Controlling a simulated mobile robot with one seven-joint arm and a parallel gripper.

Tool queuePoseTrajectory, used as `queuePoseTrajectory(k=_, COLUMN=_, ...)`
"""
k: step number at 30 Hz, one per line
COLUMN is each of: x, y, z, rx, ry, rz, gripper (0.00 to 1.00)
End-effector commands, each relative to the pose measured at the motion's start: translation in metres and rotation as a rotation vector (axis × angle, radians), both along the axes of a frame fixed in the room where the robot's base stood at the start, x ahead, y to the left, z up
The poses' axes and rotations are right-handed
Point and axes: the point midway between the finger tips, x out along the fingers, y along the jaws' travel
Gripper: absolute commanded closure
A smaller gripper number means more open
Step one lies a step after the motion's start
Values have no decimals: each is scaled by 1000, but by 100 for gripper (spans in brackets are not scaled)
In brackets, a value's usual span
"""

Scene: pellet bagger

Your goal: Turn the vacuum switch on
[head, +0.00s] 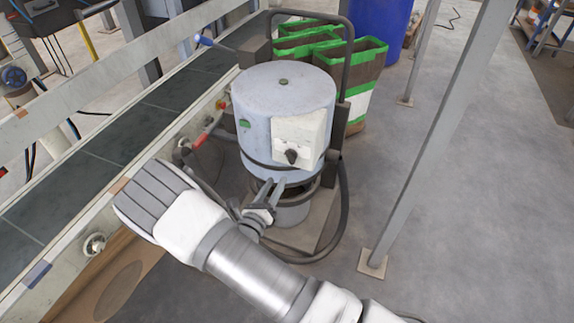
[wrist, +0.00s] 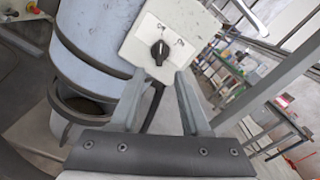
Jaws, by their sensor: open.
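The vacuum (head: 270,100) is a blue-grey drum on a dark wheeled frame, in the middle of the head view. Its white switch box (head: 312,128) is on the front right side and carries a black rotary switch (head: 291,156). In the wrist view the switch (wrist: 159,50) sits on the white box (wrist: 185,25) between two small printed marks, its pointer roughly upright in that picture. My gripper (head: 272,188) is open and empty, just below and left of the switch in the head view. In the wrist view its fingertips (wrist: 160,80) point toward the switch, apart from it.
A conveyor (head: 125,120) with a pale side rail runs along the left. Green-edged bags (head: 355,70) and a blue barrel (head: 380,25) stand behind the vacuum. A grey post (head: 440,140) rises on the right. A black hose (head: 343,200) loops beside the vacuum.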

Motion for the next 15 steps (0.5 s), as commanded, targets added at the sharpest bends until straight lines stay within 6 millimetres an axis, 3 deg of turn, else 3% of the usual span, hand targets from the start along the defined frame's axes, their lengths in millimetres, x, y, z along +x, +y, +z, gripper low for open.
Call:
queuePoseTrajectory(k=7, x=51, y=-19, z=-2, rx=2, ry=-2, rz=-4, gripper=54)
queuePoseTrajectory(k=15, x=82, y=-30, z=-1, rx=2, ry=0, rz=-2, gripper=54)
